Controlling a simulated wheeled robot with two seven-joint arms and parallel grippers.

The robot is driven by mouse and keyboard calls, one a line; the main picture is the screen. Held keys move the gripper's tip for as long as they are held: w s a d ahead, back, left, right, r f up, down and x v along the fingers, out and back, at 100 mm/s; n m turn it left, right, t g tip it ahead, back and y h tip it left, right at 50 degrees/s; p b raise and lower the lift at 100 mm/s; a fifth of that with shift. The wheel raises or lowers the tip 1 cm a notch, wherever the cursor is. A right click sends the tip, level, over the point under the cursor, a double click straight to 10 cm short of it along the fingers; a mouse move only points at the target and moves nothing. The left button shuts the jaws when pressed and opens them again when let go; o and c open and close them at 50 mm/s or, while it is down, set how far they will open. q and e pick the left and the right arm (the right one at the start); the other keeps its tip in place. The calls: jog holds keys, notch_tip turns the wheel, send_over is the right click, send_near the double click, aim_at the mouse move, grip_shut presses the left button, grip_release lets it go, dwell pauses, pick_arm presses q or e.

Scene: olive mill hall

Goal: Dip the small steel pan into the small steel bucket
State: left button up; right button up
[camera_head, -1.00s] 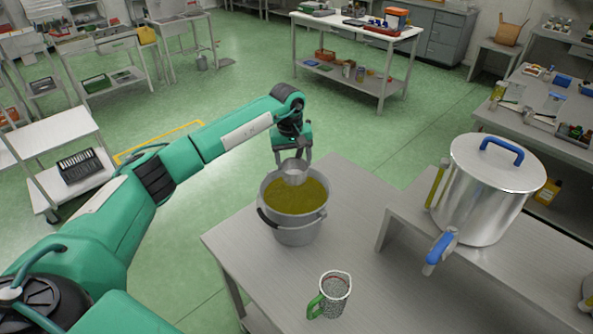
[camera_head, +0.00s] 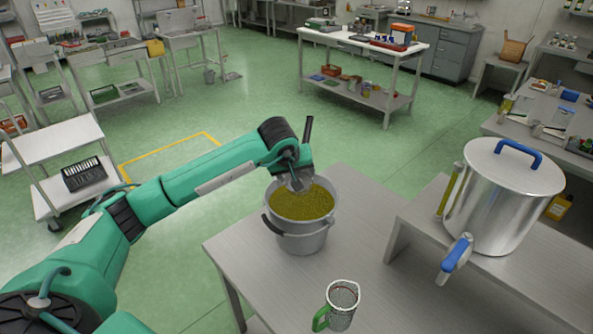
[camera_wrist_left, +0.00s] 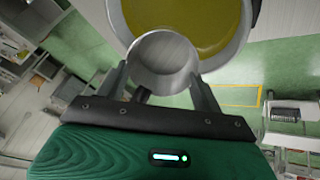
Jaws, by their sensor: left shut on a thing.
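The small steel bucket (camera_head: 299,241) stands on the near steel table, filled near the brim with olive-yellow liquid (camera_head: 308,205). My left gripper (camera_head: 298,181) is at the far side of its opening, tilted, and shut on the small steel pan. In the left wrist view the round pan (camera_wrist_left: 163,62) sits between the fingers (camera_wrist_left: 162,86) and overlaps the bucket's rim and liquid (camera_wrist_left: 190,25). In the head view the gripper mostly hides the pan. I cannot tell whether the pan touches the liquid. My right gripper is not in view.
A perforated metal mug with a green handle (camera_head: 341,305) stands near the table's front. A large lidded steel tank with a blue-handled tap (camera_head: 500,205) stands on a raised bench (camera_head: 412,225) to the right. The table (camera_head: 355,205) right of the bucket is clear.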

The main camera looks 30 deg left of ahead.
pick_arm(q)
notch_tip(320, 180, down, 7)
jog(key=shift+f+b, duration=0.1)
jog(key=shift+b, duration=1.15)
notch_tip(320, 180, down, 4)
jog(key=b, duration=0.3)
jog(key=shift+b, duration=0.35)
dwell(1.1)
